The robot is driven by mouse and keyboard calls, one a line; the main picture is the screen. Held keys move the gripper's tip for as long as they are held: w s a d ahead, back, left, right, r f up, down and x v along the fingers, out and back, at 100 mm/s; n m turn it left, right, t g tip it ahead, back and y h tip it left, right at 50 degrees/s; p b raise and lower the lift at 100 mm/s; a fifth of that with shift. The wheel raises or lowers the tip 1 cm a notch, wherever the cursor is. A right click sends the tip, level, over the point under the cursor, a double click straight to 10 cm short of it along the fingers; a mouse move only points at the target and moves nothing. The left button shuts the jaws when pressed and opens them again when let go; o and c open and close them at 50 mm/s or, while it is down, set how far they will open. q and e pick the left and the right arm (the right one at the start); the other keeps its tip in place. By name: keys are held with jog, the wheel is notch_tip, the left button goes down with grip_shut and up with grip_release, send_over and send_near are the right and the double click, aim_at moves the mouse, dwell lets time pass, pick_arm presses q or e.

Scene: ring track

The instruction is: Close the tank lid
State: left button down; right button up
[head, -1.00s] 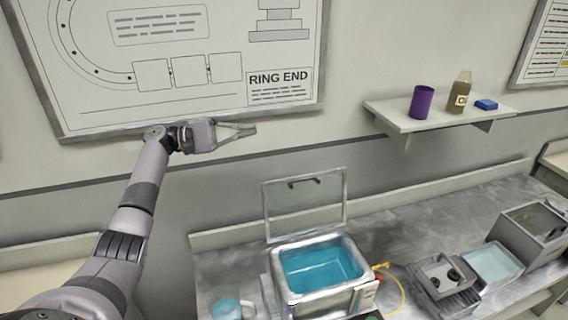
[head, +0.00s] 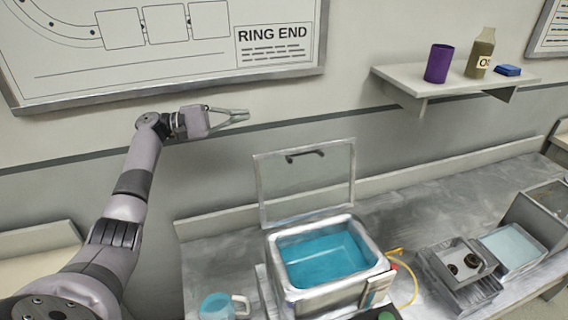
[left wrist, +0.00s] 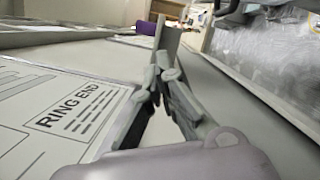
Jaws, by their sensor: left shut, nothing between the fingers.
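The tank (head: 285,296) is a metal box of blue liquid on the bench. Its lid (head: 305,184) is a clear framed panel with a dark handle (head: 305,155) near its top edge. The lid stands open, upright at the tank's back edge. My left gripper (head: 246,116) is above and to the left of the lid, in front of the wall and apart from the lid. Its fingers are shut and empty, and they also show in the left wrist view (left wrist: 165,50). My right gripper is not in view.
A jug (head: 216,307) of blue liquid stands left of the tank. A yellow hose (head: 414,284) and small trays (head: 456,268) are to its right. A wall shelf (head: 440,82) holds a purple cup (head: 438,63), a bottle (head: 480,55) and a blue block (head: 507,70).

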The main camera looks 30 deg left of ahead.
pick_arm(q)
notch_tip(320, 180, down, 11)
jog(key=b, duration=0.9)
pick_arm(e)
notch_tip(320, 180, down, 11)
pick_arm(q)
jog(key=w+d+r+p, duration=0.2)
jog(key=d+p, duration=0.3)
jog(key=d, duration=0.6)
jog(key=shift+w+p, duration=0.35)
jog(key=shift+w, duration=0.3)
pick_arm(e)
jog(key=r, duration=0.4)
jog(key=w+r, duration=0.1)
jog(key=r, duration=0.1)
pick_arm(q)
jog(key=shift+r, duration=0.15)
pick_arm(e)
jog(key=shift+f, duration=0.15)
